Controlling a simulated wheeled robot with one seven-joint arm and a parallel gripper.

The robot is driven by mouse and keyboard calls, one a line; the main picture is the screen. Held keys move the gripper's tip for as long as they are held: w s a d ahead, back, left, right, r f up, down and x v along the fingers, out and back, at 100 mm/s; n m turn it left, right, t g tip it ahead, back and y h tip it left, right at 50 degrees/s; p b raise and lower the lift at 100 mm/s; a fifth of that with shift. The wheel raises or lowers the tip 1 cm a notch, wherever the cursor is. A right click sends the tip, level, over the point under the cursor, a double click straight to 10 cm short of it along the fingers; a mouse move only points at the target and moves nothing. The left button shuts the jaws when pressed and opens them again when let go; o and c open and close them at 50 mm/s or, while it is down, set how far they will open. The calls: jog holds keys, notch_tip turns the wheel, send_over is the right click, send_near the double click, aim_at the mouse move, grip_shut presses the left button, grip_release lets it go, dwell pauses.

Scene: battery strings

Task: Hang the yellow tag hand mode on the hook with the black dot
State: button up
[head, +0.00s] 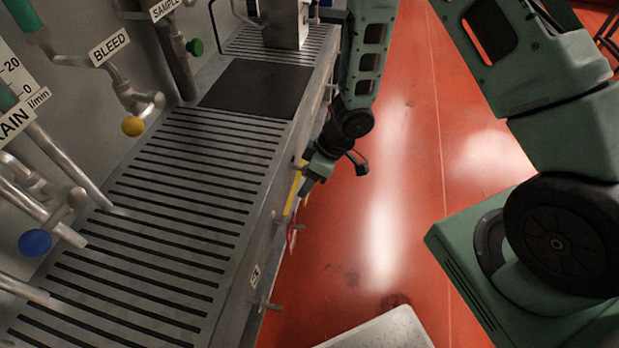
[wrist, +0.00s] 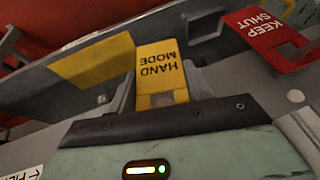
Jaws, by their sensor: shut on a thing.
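The yellow HAND MODE tag (wrist: 163,68) is in the wrist view, its lettering upside down. My gripper (wrist: 162,98) is shut on its near end, one finger on each side. In the head view my gripper (head: 307,184) is beside the bench's front edge. A yellow strip (head: 293,190) shows there; I cannot tell whether it is the tag or a marking on the bench front. Hooks stick out along that edge: one by my gripper (head: 299,164), one nearer (head: 277,217) and one lower (head: 267,305). I cannot make out a black dot on any of them.
A red KEEP SHUT tag (wrist: 268,36) hangs right of the yellow tag in the wrist view. A yellow patch (wrist: 92,62) lies on the grey panel. The slatted bench (head: 170,215) has pipes and valves on its left.

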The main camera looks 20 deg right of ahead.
jog(key=o, duration=1.2)
jog(key=p+v, duration=0.7)
jog(key=v, duration=1)
jog(key=shift+r, duration=0.15)
